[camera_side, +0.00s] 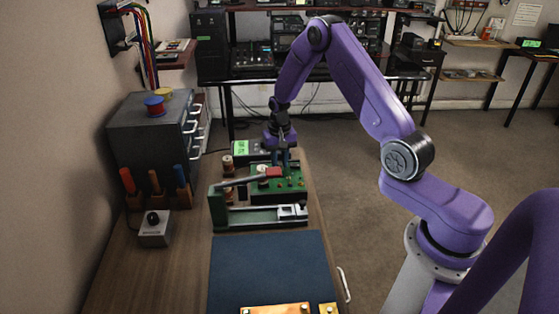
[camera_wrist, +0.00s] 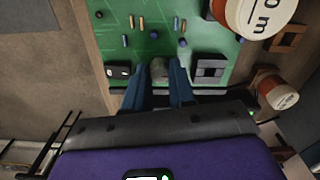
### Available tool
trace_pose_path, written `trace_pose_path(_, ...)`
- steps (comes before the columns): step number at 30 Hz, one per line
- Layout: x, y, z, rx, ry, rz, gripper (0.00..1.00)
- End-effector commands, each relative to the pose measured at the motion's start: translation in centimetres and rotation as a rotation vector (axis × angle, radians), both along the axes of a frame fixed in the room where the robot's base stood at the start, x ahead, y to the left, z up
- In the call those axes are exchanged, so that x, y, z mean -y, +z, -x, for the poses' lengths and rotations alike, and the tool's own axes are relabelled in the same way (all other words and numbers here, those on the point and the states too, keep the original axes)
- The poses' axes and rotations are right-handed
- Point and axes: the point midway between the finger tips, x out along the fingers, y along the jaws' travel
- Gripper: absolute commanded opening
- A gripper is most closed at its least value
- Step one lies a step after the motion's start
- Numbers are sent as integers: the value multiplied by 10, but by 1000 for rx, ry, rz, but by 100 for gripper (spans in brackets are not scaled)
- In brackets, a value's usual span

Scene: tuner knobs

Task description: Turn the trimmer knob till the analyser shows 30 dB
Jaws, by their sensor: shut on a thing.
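The trimmer knob (camera_wrist: 159,69) is a small grey piece at the edge of the green circuit board (camera_wrist: 118,40). My gripper (camera_wrist: 160,76) is shut on it, with a blue finger on each side. In the side view my gripper (camera_side: 281,164) points down at the back of the green board (camera_side: 292,196), and its fingers hide the knob there. The analyser (camera_side: 241,148) stands behind the board with a lit green screen; its reading is too small to make out.
A green fixture (camera_side: 218,212) with a red-ended lever (camera_side: 274,172) stands in front of the board. Copper-coloured spools (camera_side: 228,163) stand to its left; one large spool (camera_wrist: 255,14) shows close by in the wrist view.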

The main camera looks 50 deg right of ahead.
Motion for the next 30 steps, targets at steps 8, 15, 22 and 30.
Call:
trace_pose_path(8, 0, 0, 0, 0, 2, 0, 35)
trace_pose_path(15, 0, 6, -1, 2, 2, 0, 35)
trace_pose_path(22, 0, 43, -2, 6, 2, 2, 35)
trace_pose_path(30, 0, 101, -1, 7, 1, 1, 35)
